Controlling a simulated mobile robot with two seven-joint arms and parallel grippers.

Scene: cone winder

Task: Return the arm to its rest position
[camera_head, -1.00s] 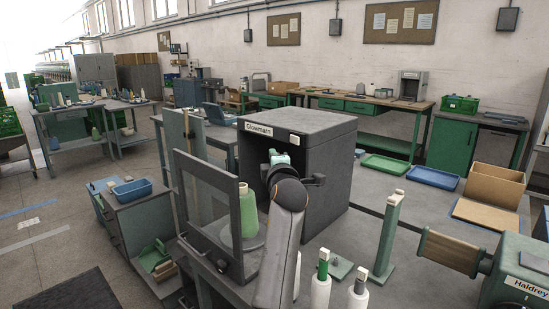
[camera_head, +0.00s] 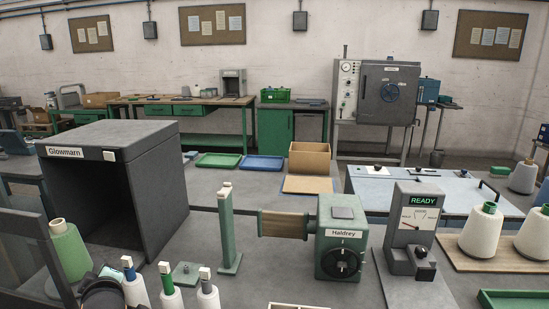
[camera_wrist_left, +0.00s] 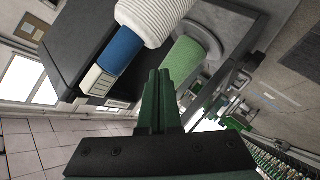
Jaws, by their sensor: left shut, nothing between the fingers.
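My left gripper (camera_wrist_left: 158,78) is shut and empty in the wrist view, its two dark green fingers together. Part of my left arm (camera_head: 104,293) shows at the bottom left edge of the head view, low in front of the Glowmarn box (camera_head: 75,150). A green cone (camera_head: 70,250) stands beside the box opening; it also shows just past my fingertips in the wrist view (camera_wrist_left: 185,62). A white bobbin with a blue top (camera_wrist_left: 122,48) is near the fingers in the wrist view; I cannot tell whether they touch. My right gripper is not in view.
Several white bobbins (camera_head: 171,291) stand at the front beside my arm. A green post (camera_head: 227,230), the Haldrey unit (camera_head: 335,262) and a READY gauge (camera_head: 415,225) stand further right. White cones (camera_head: 482,234) sit on a board at the far right.

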